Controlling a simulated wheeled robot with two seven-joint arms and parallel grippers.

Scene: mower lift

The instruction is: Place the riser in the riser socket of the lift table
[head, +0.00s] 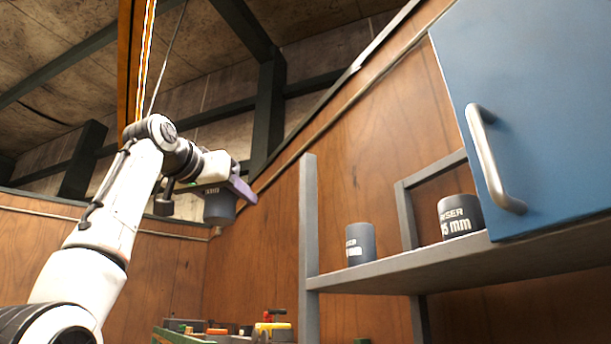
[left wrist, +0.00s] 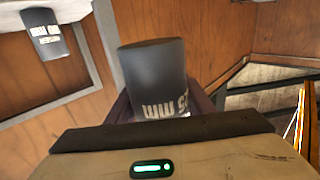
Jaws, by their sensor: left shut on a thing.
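My left gripper (head: 238,188) is raised at the left of the head view and shut on a dark grey cylindrical riser (head: 219,209). In the left wrist view the held riser (left wrist: 152,75) sits between the purple fingers (left wrist: 158,103); its white print is upside down and ends in "mm". The first digits of its size are not readable. It is clear of the shelf, with air around it. The lift table and its riser socket cannot be made out in either view. My right gripper is not in view.
A grey shelf (head: 395,275) on the right carries a grey riser (head: 361,248) and a darker riser (head: 460,217) marked "5 mm". A blue cabinet (head: 545,110) with a metal handle (head: 487,155) hangs above. Small coloured items (head: 270,328) show low in the middle.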

